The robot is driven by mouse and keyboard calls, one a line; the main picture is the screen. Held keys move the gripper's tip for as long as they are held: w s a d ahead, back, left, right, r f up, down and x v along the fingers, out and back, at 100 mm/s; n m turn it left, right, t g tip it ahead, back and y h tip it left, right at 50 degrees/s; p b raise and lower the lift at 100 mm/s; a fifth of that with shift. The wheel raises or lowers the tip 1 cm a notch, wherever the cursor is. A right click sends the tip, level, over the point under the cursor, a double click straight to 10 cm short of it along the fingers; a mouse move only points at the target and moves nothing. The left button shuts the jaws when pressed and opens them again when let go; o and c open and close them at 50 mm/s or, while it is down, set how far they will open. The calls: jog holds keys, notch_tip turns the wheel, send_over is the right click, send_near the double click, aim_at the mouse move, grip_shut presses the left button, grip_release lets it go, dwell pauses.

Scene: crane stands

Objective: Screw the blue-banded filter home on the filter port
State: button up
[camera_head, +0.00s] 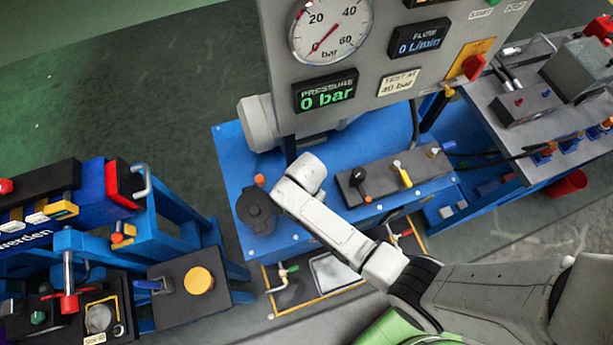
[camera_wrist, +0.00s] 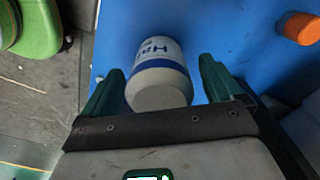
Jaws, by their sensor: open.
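The blue-banded filter (camera_wrist: 158,62) is a white cylinder with a blue band and dark lettering, over the blue bench top in the wrist view. My gripper (camera_wrist: 160,72) is open, with one green finger on each side of the filter and a visible gap at both sides. The filter's rounded pale end faces the gripper. I cannot tell whether the filter is seated on the port; its far end runs under no visible fitting. In the head view the filter and fingertips are hidden around the dark round part at the end of my arm. I cannot make out the filter port.
An orange cap (camera_wrist: 301,28) stands near the right finger; it also shows in the head view (camera_head: 259,180). A valve block with levers (camera_head: 395,176) lies to the right. A gauge panel (camera_head: 375,105) rises behind, reading 0 bar. Another blue stand (camera_head: 165,215) is at left.

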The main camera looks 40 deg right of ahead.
jog(key=shift+r, duration=2.5)
notch_tip(320, 180, up, 11)
jog(key=shift+b, duration=0.4)
jog(key=shift+f, duration=0.1)
jog(key=s+d+f+n+b, duration=0.1)
jog(key=s+d+n+b, duration=0.1)
jog(key=s+d+n, duration=0.2)
jog(key=s+d+f+n+t+b, duration=0.1)
jog(key=s+d+n+b, duration=0.1)
jog(key=s+n, duration=0.8)
jog(key=shift+s+d+b, duration=0.35)
jog(key=shift+s+d, duration=0.55)
jog(key=shift+s, duration=0.35)
